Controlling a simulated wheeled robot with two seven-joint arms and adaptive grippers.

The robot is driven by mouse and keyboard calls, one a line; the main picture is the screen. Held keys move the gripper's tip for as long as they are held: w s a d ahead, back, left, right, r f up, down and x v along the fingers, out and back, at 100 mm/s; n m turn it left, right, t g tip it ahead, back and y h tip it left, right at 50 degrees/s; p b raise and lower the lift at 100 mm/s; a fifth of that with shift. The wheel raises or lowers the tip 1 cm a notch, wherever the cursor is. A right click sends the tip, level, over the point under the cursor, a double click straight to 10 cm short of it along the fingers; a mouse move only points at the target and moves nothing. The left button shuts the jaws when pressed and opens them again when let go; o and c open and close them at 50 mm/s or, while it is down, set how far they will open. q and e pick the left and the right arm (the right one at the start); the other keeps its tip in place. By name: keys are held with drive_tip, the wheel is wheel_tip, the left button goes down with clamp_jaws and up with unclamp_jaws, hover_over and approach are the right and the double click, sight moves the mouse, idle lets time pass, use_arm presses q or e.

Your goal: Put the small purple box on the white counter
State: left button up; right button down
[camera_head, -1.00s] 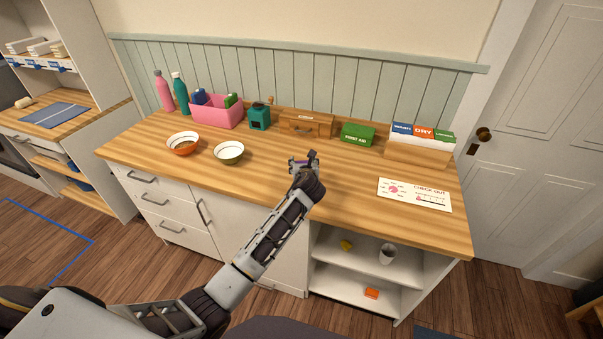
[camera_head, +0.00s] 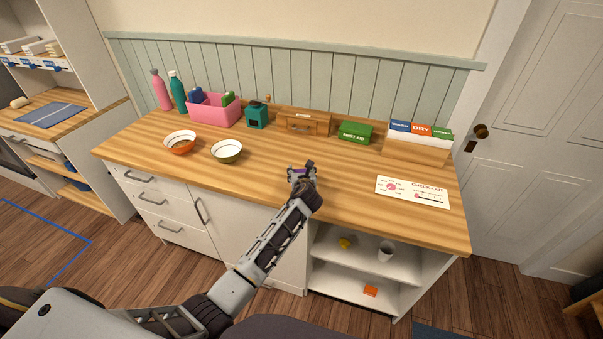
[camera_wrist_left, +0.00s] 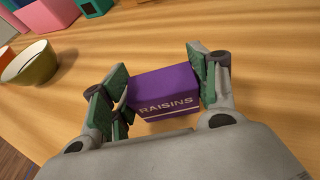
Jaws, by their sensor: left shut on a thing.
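The small purple box (camera_wrist_left: 163,93) is marked "RAISINS" in the left wrist view. My left gripper (camera_wrist_left: 158,88) is shut on it, with green finger pads against its two sides. In the head view my left gripper (camera_head: 302,172) is over the middle of the white counter's wooden top (camera_head: 345,192), and only a bit of purple shows between the fingers. The box is low over the wood; I cannot tell whether its underside touches. The counter has white drawers and doors below. My right gripper is not in view.
A green-and-white bowl (camera_head: 227,152) and an orange bowl (camera_head: 180,143) stand to the left. A pink bin (camera_head: 215,113), a teal container (camera_head: 257,117), a green first aid box (camera_head: 355,132) and a card (camera_head: 412,191) are around. The wood near the gripper is clear.

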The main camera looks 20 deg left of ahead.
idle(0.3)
use_arm(q)
drive_tip(key=o, duration=1.4)
drive_tip(key=shift+f, duration=0.1)
drive_tip(key=shift+o, duration=0.2)
drive_tip(key=shift+s+d+r, duration=0.2)
drive_tip(key=shift+s+r, duration=0.15)
drive_tip(key=shift+s, duration=0.05)
drive_tip(key=v, duration=1.1)
drive_tip(key=shift+s+f, duration=0.1)
drive_tip(key=shift+s, duration=0.05)
